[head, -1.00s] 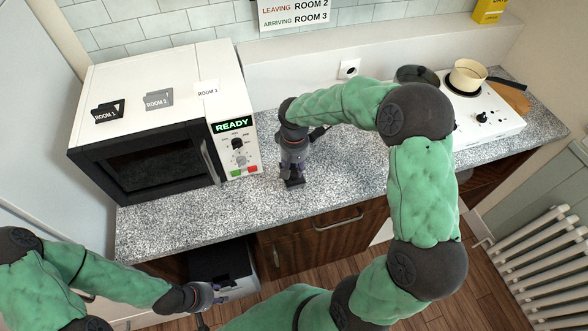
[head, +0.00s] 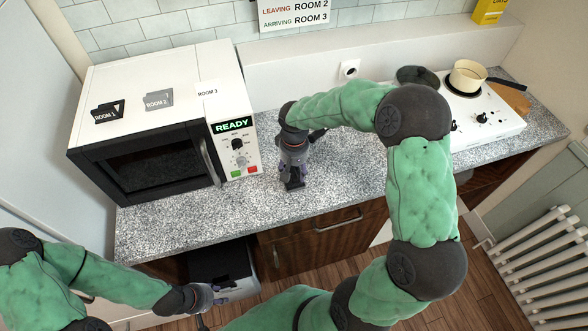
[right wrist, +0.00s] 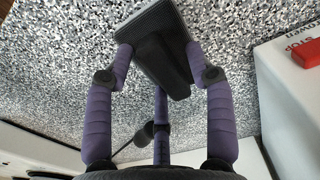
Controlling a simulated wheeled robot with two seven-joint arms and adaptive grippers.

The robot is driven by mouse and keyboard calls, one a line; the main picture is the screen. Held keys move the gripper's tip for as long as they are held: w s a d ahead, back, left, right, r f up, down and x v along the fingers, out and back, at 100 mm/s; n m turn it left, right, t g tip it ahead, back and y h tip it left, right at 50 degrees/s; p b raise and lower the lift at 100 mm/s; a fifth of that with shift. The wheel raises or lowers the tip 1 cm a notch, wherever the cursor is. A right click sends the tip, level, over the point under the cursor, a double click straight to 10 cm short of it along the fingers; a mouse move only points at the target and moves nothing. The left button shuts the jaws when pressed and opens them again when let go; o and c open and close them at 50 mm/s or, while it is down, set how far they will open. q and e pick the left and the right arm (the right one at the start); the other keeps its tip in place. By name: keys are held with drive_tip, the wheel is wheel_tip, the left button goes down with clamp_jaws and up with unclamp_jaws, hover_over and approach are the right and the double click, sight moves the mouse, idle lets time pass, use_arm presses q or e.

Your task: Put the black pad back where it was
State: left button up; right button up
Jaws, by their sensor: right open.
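The black pad (right wrist: 165,35) is a dark, flat, textured plate with a raised block on it. In the right wrist view it lies on or just over the speckled worktop, with its block between my right gripper's fingers (right wrist: 168,68). The fingers are open, one on each side of the block; I cannot tell if they touch it. In the head view my right gripper (head: 293,172) points down at the worktop right of the microwave and mostly hides the pad (head: 292,185). My left gripper (head: 218,297) hangs low in front of the cabinets, and its jaw opening is unclear.
The white microwave (head: 150,120) carries three room cards: black ROOM 1 (head: 107,112), grey ROOM 2 (head: 158,101) and white ROOM 3 (head: 207,91). A hob (head: 485,125) with a pot (head: 467,76) stands at the right. The worktop (head: 350,170) around the pad is clear.

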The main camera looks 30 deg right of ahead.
sight(294, 170)
wheel_tip(294, 170, up, 12)
drive_tip(key=p, duration=0.2)
idle(0.5)
